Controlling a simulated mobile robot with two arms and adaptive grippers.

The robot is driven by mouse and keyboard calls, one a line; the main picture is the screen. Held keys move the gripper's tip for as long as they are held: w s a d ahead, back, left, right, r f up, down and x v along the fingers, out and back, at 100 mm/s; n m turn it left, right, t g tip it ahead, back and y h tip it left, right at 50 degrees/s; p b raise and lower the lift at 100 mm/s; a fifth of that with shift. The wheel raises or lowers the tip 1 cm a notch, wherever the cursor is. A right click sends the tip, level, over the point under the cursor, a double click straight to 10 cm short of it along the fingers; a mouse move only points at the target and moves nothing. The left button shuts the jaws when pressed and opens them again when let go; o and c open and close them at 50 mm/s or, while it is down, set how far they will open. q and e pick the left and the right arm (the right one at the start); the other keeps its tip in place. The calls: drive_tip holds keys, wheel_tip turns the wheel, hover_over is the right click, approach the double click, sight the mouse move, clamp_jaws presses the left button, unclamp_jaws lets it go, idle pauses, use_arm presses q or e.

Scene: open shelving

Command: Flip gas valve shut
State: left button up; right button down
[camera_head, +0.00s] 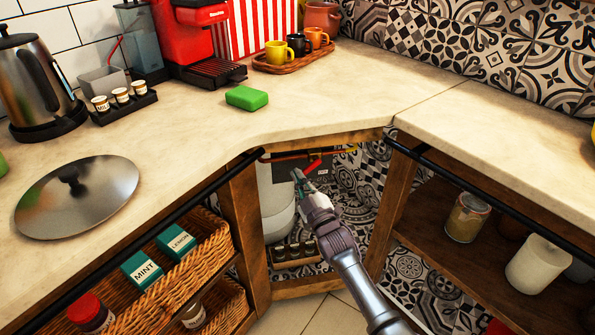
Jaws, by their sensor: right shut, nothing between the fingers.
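The gas valve (313,166) shows as a small red lever on a copper pipe (290,156), inside the open corner cabinet under the counter. The lever slants, its upper right end higher than its lower left end. My right gripper (298,174) reaches into the cabinet from below. It is shut and empty, its tips just left of and below the red lever. I cannot tell whether they touch it. A grey-white tank (277,205) stands behind and left of the gripper. My left gripper is not in view.
The cabinet's wooden side posts (243,225) and the counter edge frame the opening closely. Black rails (190,225) run along both counter fronts. Left shelves hold wicker baskets (205,255); right shelves hold a jar (466,218) and a white canister (538,264). A green sponge (247,98) lies on the counter.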

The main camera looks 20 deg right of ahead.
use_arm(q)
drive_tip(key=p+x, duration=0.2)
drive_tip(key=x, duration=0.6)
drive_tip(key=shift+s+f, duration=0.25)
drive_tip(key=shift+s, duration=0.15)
use_arm(e)
drive_tip(key=f+n, duration=0.1)
drive_tip(key=n, duration=0.1)
drive_tip(key=d+n+g+y, duration=0.1)
drive_tip(key=n, duration=0.2)
drive_tip(key=d+f+n+g, duration=0.1)
drive_tip(key=n, duration=0.2)
drive_tip(key=shift+s+d+f+y, duration=0.1)
drive_tip(key=shift+d+f+y, duration=0.15)
drive_tip(key=shift+f+y, duration=0.05)
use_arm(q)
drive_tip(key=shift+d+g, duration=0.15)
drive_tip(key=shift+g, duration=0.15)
